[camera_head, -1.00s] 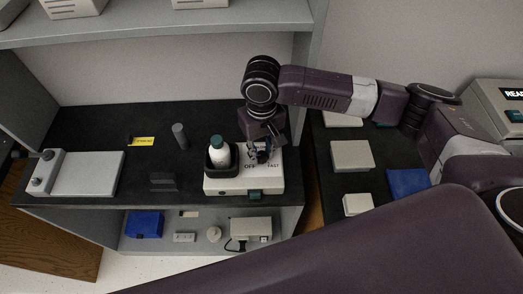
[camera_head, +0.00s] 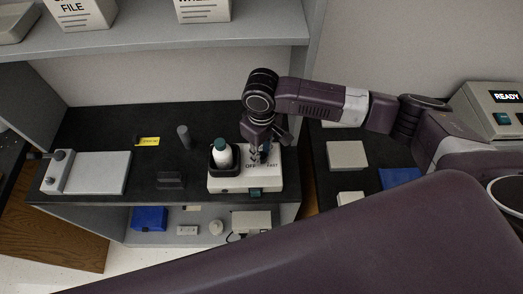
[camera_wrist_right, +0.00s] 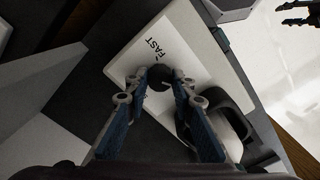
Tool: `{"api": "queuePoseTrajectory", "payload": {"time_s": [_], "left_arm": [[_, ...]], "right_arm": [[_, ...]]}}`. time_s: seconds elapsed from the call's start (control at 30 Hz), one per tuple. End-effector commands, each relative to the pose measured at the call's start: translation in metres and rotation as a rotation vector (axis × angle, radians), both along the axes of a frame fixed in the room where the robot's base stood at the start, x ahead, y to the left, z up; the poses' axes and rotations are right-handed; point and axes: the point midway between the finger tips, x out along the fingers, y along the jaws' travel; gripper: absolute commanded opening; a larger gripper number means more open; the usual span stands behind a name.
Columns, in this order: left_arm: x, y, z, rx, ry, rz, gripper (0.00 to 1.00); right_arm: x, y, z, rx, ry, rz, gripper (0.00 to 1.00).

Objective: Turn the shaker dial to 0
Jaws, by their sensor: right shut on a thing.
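The shaker (camera_head: 229,184) is a white box on the black bench, with a teal switch (camera_head: 255,191) on its front and "OFF" and "FAST" printed on top. A dark holder (camera_head: 213,167) on its left side carries a white bottle with a teal cap (camera_head: 221,147). My right gripper (camera_head: 258,157) reaches down to the shaker top. In the right wrist view its fingers (camera_wrist_right: 160,76) are shut on the dark round dial (camera_wrist_right: 159,79), near the "FAST" print. The fingers hide much of the dial, so its setting cannot be read. Another gripper, my left (camera_wrist_right: 292,13), shows at the wrist view's upper right, fingers apart.
A dark grey cylinder (camera_head: 184,137), a yellow label (camera_head: 149,141) and a flat white device (camera_head: 97,172) are on the bench left of the shaker. A shelf (camera_head: 150,48) runs above. Pale boxes (camera_head: 347,155) and a "READY" machine (camera_head: 490,105) are at right.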

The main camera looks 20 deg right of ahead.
Motion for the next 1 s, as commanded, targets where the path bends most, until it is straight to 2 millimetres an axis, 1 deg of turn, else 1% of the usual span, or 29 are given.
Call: {"api": "queuePoseTrajectory", "payload": {"time_s": [0.03, 0.07, 0.2, 0.47, 0.57, 0.67, 1.0], "left_arm": [[0.0, 0.0, 0.0, 0.0, 0.0, 0.0, 0.4], [0.0, 0.0, 0.0, 0.0, 0.0, 0.0, 0.4], [0.0, 0.0, 0.0, 0.0, 0.0, 0.0, 0.4], [-0.001, 0.003, 0.0, 0.003, 0.0, 0.0, 0.4], [-0.001, 0.003, 0.0, 0.003, 0.001, 0.0, 0.4], [-0.001, 0.002, 0.0, 0.002, 0.001, 0.0, 0.4], [0.0, 0.001, 0.0, 0.001, 0.0, 0.0, 0.4]], "right_arm": [[0.001, 0.0, 0.001, 0.001, -0.004, 0.001, 0.0], [0.001, 0.0, 0.001, 0.001, -0.004, 0.001, 0.25], [0.001, 0.0, 0.001, 0.001, -0.003, 0.0, 0.41], [0.0, 0.0, 0.001, 0.001, -0.002, -0.001, 0.41], [0.001, 0.0, 0.006, 0.001, -0.003, -0.001, 0.41], [0.002, 0.0, 0.018, 0.002, -0.005, 0.0, 0.41], [0.002, 0.001, 0.089, 0.002, -0.006, 0.001, 0.41]]}}
